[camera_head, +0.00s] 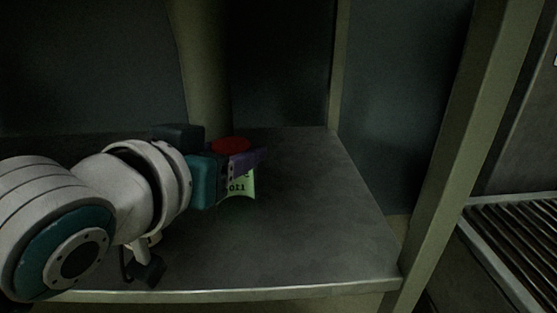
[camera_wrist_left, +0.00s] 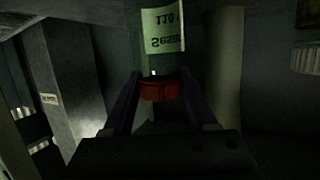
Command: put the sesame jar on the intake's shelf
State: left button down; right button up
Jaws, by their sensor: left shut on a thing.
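The sesame jar (camera_head: 240,184) has a red lid and a pale green label, partly hidden by my left gripper in the head view. My left gripper (camera_head: 248,160) is shut on the jar near its lid, over the grey shelf (camera_head: 310,215). In the left wrist view the jar (camera_wrist_left: 165,32) shows upside down, its label reading "Sesam" in part, with its red lid between the two purple fingers of the left gripper (camera_wrist_left: 158,85). I cannot tell whether the jar's base touches the shelf. My right gripper is not in view.
A post (camera_head: 470,130) stands at the shelf's right front corner, and a thick column (camera_head: 205,65) rises behind the jar. The shelf's right half is bare. A slatted surface (camera_head: 515,240) lies beyond the post at the right.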

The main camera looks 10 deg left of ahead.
aim_at(240, 205)
pick_arm(q)
notch_tip(240, 205, down, 3)
jog(key=shift+s+b, duration=0.1)
jog(key=shift+b, duration=0.75)
jog(key=shift+r, duration=0.15)
jog(key=shift+c, duration=1)
grip_release()
